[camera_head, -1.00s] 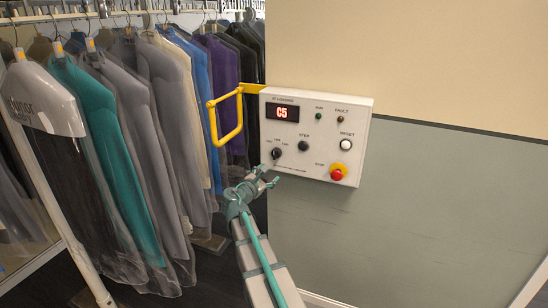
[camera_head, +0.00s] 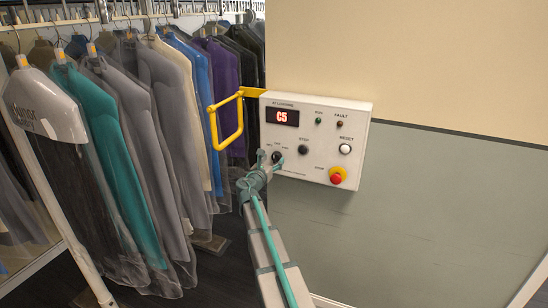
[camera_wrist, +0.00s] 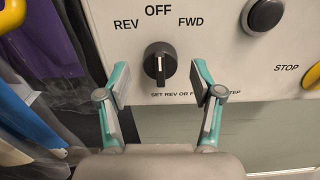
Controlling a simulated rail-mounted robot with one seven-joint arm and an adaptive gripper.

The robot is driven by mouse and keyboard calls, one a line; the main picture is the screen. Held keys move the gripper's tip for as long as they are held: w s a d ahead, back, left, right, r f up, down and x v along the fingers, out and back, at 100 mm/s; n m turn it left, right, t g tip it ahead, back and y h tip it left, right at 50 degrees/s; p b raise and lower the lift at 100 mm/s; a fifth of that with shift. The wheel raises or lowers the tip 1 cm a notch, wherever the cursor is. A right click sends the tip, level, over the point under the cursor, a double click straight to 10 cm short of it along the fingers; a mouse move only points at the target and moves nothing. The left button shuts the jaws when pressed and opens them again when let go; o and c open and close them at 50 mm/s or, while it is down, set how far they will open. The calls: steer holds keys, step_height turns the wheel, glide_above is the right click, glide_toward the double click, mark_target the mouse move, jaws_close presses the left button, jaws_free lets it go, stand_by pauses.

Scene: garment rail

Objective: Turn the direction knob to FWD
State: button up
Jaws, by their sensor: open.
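The direction knob (camera_wrist: 160,63) is black and round with a white pointer line. In the wrist view its line stands about upright, toward the OFF label above it, with REV to the left and FWD to the right. The knob also shows small at the lower left of the white control panel (camera_head: 339,112) in the head view (camera_head: 276,156). My gripper (camera_wrist: 160,88) is open, with one finger on each side just below the knob. The wrist view shows gaps between knob and fingers. In the head view my gripper (camera_head: 267,162) partly overlaps the panel's lower left.
A black STEP button (camera_head: 303,150), a white RESET button (camera_head: 345,149) and a red stop button (camera_head: 337,175) share the panel. A yellow handle bar (camera_head: 241,121) juts out left. Bagged garments (camera_head: 130,150) hang close on the left.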

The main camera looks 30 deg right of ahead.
steer(key=shift+x, duration=0.95)
steer(key=c, duration=1.1)
